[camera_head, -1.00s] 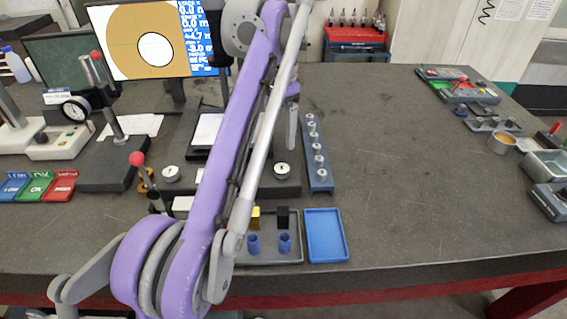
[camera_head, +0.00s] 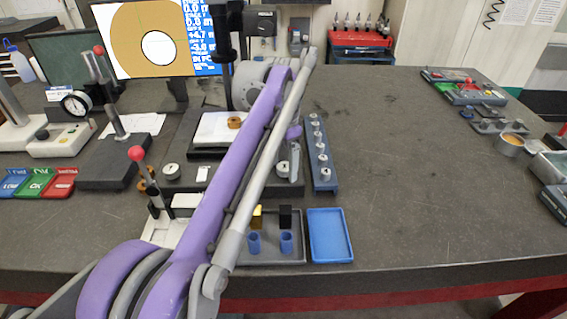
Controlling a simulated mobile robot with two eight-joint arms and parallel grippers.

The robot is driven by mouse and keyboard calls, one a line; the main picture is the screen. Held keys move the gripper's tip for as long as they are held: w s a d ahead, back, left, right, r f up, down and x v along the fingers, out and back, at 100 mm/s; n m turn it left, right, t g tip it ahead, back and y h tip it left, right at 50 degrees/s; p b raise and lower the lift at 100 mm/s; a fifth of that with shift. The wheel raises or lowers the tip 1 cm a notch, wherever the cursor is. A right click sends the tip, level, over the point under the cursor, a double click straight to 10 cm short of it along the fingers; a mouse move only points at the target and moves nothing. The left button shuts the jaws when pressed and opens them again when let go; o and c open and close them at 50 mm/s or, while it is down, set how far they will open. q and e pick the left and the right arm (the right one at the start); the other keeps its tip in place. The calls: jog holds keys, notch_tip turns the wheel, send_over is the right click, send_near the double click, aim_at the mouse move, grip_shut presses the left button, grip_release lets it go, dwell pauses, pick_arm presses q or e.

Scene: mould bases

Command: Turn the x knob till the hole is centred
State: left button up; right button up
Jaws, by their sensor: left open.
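The monitor (camera_head: 125,62) shows a tan disc with a white hole (camera_head: 158,47), which sits slightly low and right within the disc. The dark measuring stage (camera_head: 205,135) carries a white plate with a small brass ring (camera_head: 235,122). A pale round knob (camera_head: 171,171) is at the stage's front left, and another knob (camera_head: 282,168) is at its front right; I cannot read which is marked x. My left gripper (camera_head: 297,172) is open, pointing down close beside the right knob, partly hidden by my purple arm. I cannot tell whether it touches the knob. My right gripper is not in view.
A blue rack of pins (camera_head: 328,181) stands just right of the left gripper. A blue tray (camera_head: 330,258) and a grey tray (camera_head: 270,263) with blue cups lie in front. A red-tipped lever (camera_head: 137,153) stands front left.

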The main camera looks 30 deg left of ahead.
pick_arm(q)
jog(key=shift+c, duration=0.3)
grip_shut()
jog(key=shift+r, duration=0.1)
jog(key=n+p, duration=0.2)
jog(key=shift+n, duration=0.4)
jog(key=n+p, duration=0.2)
jog(key=n, duration=0.1)
jog(key=shift+d+r+n, duration=0.1)
jog(key=shift+n, duration=0.3)
jog(key=n+p, duration=0.1)
jog(key=n, duration=0.2)
jog(key=shift+n+p, duration=0.7)
jog(key=shift+n, duration=1.4)
